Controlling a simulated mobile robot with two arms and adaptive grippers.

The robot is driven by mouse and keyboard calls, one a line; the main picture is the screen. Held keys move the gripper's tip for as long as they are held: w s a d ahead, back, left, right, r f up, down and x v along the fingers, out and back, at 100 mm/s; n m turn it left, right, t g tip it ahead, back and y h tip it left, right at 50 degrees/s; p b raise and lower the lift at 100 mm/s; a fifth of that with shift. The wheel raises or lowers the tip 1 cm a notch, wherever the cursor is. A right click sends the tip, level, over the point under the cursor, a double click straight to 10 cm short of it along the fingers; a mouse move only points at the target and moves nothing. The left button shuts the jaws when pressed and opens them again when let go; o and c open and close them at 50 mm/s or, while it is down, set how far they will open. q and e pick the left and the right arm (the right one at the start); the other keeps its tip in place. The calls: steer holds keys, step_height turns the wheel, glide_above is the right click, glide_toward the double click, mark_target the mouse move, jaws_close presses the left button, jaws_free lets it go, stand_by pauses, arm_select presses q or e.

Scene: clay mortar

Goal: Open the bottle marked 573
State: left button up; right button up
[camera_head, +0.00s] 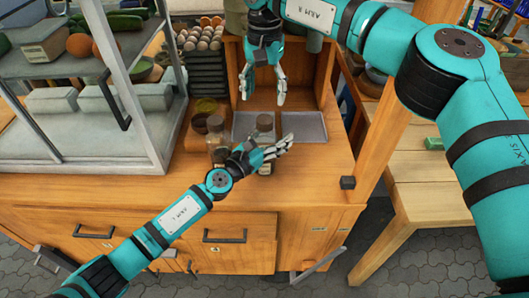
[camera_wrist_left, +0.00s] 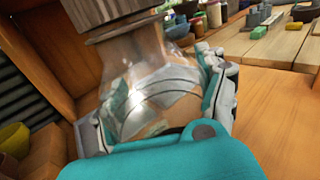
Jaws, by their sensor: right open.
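A clear glass bottle with a brown cap (camera_head: 265,122) stands on the wooden counter. Its glass body (camera_wrist_left: 150,90) and wide brown cap (camera_wrist_left: 105,15) fill the left wrist view. No number can be read on it. My left gripper (camera_head: 268,152) has its fingers around the glass body, one on each side in the wrist view, and looks shut on it below the cap. My right gripper (camera_head: 263,85) is open and empty, pointing down above the bottle and slightly behind it, apart from the cap.
A grey tray (camera_head: 303,127) lies behind right. A metal-framed glass case (camera_head: 165,120) is at the left, egg trays (camera_head: 203,62) behind. The counter's front right is mostly clear.

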arm_select(q)
jaws_close()
stand_by(0.6)
